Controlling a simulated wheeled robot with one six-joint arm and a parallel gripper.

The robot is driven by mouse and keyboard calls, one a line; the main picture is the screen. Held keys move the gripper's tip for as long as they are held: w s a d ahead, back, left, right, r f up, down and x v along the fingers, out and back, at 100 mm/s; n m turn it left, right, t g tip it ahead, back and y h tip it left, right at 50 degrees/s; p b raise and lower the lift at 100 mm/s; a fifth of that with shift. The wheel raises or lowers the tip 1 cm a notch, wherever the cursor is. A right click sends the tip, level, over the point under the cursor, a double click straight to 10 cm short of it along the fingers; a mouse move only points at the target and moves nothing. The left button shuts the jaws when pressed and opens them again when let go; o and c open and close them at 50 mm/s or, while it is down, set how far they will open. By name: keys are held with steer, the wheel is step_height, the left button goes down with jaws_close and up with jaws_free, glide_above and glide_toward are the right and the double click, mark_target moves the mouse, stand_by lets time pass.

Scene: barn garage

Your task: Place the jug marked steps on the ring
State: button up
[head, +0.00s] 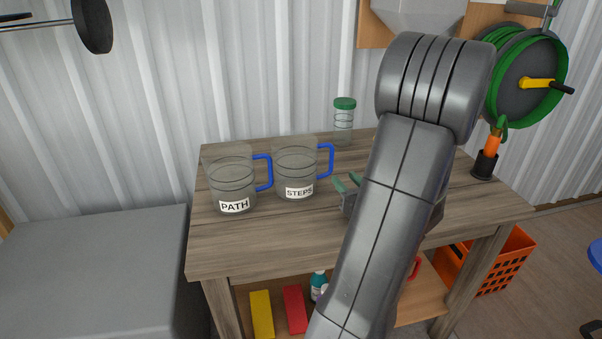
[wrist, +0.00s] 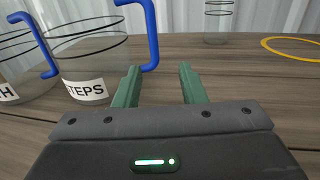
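The jug marked STEPS (head: 296,170) is clear with dark bands and a blue handle, and stands upright on the wooden table. It also shows in the wrist view (wrist: 88,72), with its handle (wrist: 152,35) toward the gripper side. The jug marked PATH (head: 231,182) stands just left of it. My gripper (head: 345,183) is to the right of the STEPS jug, low over the table; in the wrist view (wrist: 159,75) its green fingers are apart with nothing between them. The yellow ring (wrist: 292,48) lies on the table at right in the wrist view; my arm hides it in the head view.
A clear jar with a green lid (head: 344,122) stands at the back of the table (head: 240,245). A black holder with an orange-handled item (head: 485,163) stands at the right end. A grey box-like surface (head: 95,275) is left of the table. The front left tabletop is clear.

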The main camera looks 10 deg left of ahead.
mark_target(332, 169)
steer(key=x, duration=0.4)
steer(key=shift+a, duration=0.1)
steer(key=shift+a+b+x, duration=0.25)
steer(key=shift+b+x, duration=0.1)
steer(key=shift+x, duration=2.35)
steer(key=shift+s, duration=0.2)
jaws_close()
